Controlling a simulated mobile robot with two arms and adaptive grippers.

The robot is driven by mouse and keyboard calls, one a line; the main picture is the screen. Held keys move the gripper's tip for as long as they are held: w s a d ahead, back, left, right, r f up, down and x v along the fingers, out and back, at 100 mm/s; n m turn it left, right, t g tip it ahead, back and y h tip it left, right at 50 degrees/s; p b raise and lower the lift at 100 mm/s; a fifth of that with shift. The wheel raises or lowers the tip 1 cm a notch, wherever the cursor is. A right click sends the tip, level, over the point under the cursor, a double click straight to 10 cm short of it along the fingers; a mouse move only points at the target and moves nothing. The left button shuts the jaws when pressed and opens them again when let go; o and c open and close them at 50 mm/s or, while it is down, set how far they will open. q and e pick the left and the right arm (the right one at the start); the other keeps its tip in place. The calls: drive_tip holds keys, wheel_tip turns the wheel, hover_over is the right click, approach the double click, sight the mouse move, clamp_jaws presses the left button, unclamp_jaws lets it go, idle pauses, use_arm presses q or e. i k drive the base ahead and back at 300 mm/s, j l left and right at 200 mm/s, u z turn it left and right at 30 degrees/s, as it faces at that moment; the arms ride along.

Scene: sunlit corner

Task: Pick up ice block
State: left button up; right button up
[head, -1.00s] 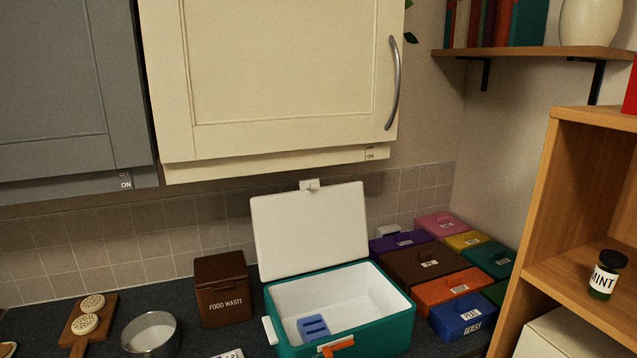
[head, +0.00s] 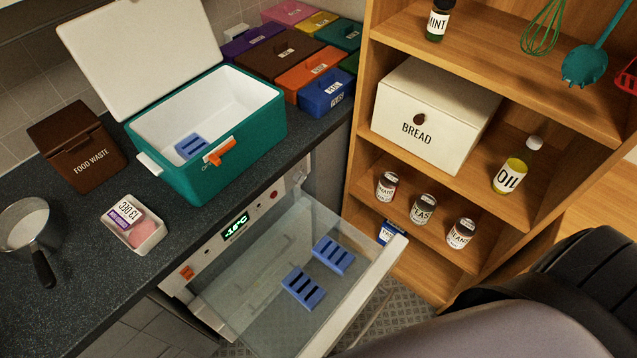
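The ice blocks look like blue slabs with dark slots. One ice block (head: 333,254) lies in the open freezer drawer (head: 375,290), towards its far right. A second ice block (head: 303,287) lies in the drawer nearer to me, apart from the first. A third ice block (head: 191,146) is inside the open teal cool box (head: 225,150) on the counter, against its near left inner corner. Neither gripper shows in the head view. A dark and grey part of my own body fills the lower right corner.
A meat tray (head: 147,236), a pan (head: 27,228) and a food waste bin (head: 80,147) stand on the counter. The wooden shelf unit (head: 372,110) rises just right of the drawer and holds jars, a bread bin (head: 432,118) and oil (head: 509,176).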

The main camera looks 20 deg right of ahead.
sight(299, 284)
drive_tip(key=k+l+z, duration=0.15)
drive_tip(key=l, duration=0.25)
drive_tip(key=k+j+z, duration=0.1)
drive_tip(key=j+z, duration=0.25)
drive_tip(key=k+j+z, duration=0.1)
drive_tip(key=j+z, duration=0.3)
drive_tip(key=j, duration=0.1)
